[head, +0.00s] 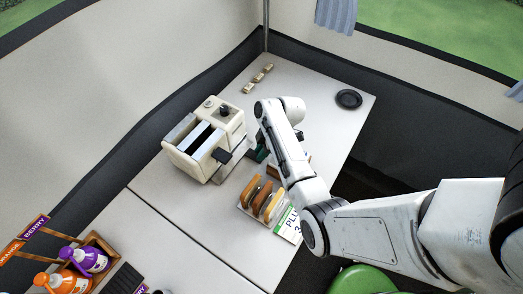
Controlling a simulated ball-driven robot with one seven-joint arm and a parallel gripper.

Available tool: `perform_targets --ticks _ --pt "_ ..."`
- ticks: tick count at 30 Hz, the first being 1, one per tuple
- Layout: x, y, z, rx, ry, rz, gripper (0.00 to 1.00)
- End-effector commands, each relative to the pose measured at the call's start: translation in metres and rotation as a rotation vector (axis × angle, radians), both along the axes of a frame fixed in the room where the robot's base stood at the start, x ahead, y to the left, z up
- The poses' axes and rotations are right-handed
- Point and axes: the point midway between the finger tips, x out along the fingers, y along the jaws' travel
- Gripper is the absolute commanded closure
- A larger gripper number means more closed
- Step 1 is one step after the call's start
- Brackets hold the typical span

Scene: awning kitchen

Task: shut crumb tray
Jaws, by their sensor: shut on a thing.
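A cream toaster (205,143) with two slots, a dark lever and a dark knob stands on the white counter. Its crumb tray (234,162), a thin pale grey plate, sticks out low from the toaster's right side. My gripper (256,153) is at the outer end of this tray, low over the counter. It is shut on the crumb tray, though my own arm hides most of the fingers and the exact contact.
A rack of bread or pastry slices (263,198) with a price card stands close below my gripper. Small pale blocks (258,78) and a black round dish (349,99) lie further back. Purple and orange bottles (88,259) stand at the lower left. Counter left of the rack is clear.

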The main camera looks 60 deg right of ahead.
Motion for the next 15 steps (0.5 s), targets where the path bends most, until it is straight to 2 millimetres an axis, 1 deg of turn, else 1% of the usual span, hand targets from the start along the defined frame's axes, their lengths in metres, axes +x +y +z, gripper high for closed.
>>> perform_targets --ticks 8,15 --pt "0.003 0.0 -0.001 0.0 -0.001 0.001 1.0" --pt "0.038 0.0 -0.004 0.002 -0.004 0.001 1.0"
